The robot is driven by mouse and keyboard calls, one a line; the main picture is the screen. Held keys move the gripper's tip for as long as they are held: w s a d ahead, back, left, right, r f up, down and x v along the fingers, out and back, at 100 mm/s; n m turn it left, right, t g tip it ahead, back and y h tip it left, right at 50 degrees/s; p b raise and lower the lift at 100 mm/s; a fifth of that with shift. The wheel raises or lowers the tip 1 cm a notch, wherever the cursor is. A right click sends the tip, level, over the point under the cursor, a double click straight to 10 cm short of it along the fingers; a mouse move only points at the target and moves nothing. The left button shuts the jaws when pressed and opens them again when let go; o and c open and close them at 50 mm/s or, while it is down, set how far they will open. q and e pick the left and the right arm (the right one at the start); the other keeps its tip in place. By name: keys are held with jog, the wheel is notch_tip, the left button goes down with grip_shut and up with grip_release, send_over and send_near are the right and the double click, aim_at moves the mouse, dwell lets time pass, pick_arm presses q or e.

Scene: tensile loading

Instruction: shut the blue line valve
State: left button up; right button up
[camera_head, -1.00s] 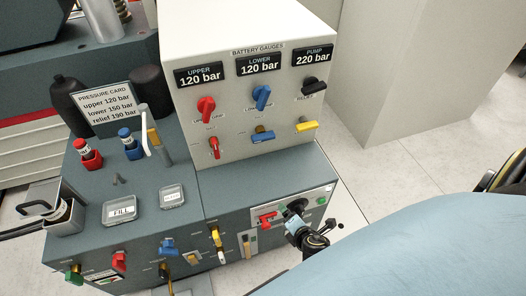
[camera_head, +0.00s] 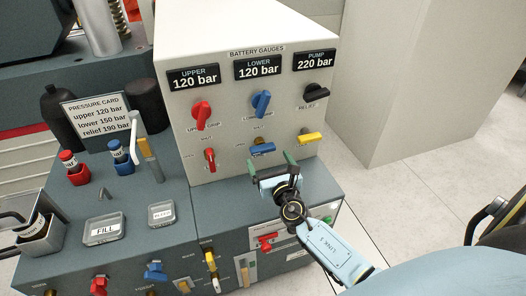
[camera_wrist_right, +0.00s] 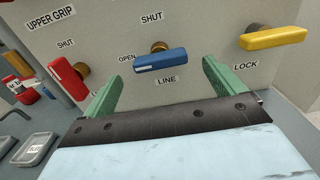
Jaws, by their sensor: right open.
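The blue line valve (camera_head: 262,149) is a blue lever on a brass stem on the white panel, below the blue lower grip knob. My right gripper (camera_head: 272,167) is in front of the panel just below this lever. Its green fingers (camera_wrist_right: 162,84) are spread on either side of the lever, apart from it, with nothing between them. My left gripper is not in view.
A red lever (camera_wrist_right: 67,78) sits left of the blue one and a yellow lock lever (camera_head: 310,137) right of it. Above are a red knob (camera_head: 202,114), a blue knob (camera_head: 262,103) and a black relief knob (camera_head: 317,91). The grey bench top (camera_head: 215,205) lies below.

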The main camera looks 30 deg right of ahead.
aim_at(264, 152)
jog(key=b+x, duration=0.1)
jog(key=x, duration=0.3)
jog(key=shift+w+f, duration=0.1)
jog(key=shift+w, duration=0.15)
jog(key=shift+w+d, duration=0.2)
jog(key=shift+w, duration=0.5)
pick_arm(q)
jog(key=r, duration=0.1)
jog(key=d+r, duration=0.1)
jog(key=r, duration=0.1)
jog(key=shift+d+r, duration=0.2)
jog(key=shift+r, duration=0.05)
pick_arm(e)
jog(key=shift+c, duration=0.2)
jog(key=c, duration=0.9)
